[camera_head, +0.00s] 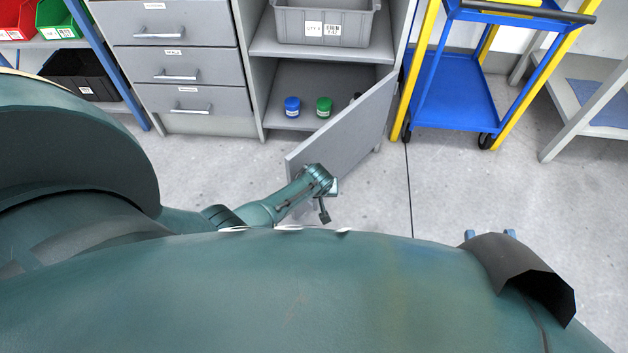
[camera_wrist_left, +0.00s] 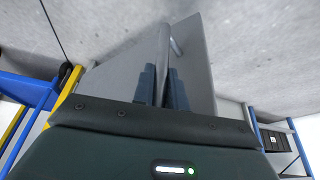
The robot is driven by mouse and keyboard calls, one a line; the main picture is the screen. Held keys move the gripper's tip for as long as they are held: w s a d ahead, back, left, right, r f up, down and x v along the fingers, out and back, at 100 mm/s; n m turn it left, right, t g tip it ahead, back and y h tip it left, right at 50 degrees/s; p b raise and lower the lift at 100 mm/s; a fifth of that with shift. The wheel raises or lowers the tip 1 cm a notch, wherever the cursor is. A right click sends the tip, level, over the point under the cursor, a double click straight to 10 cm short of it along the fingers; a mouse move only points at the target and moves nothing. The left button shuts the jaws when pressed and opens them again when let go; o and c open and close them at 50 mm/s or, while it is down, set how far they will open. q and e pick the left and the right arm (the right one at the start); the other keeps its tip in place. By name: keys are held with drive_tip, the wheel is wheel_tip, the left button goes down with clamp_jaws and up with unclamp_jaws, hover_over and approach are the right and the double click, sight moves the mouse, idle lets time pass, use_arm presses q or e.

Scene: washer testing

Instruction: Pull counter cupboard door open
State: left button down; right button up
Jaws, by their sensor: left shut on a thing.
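The grey counter cupboard door (camera_head: 350,127) stands wide open in the head view, swung out on its right-side hinge. My left arm reaches to its outer face, where the arm hides the handle. In the left wrist view the two blue fingers of my left gripper (camera_wrist_left: 162,82) are closed around the door's grey bar handle (camera_wrist_left: 163,45). The door panel (camera_wrist_left: 196,60) shows just behind them. My right gripper (camera_head: 490,236) is low at the right of the head view, its two blue fingertips apart with nothing seen between them.
Inside the cupboard, a blue-lidded jar (camera_head: 292,107) and a green-lidded jar (camera_head: 324,107) stand on the bottom shelf, below a grey bin (camera_head: 325,25). Drawers (camera_head: 178,65) are on the left. A blue and yellow trolley (camera_head: 450,105) stands close right of the door. The floor in front is clear.

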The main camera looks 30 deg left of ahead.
use_arm(q)
drive_tip(key=shift+d, duration=0.35)
use_arm(e)
drive_tip(key=shift+d, duration=0.35)
drive_tip(key=shift+s, duration=0.1)
use_arm(q)
drive_tip(key=c, duration=1.4)
unclamp_jaws()
drive_tip(key=shift+r, duration=0.1)
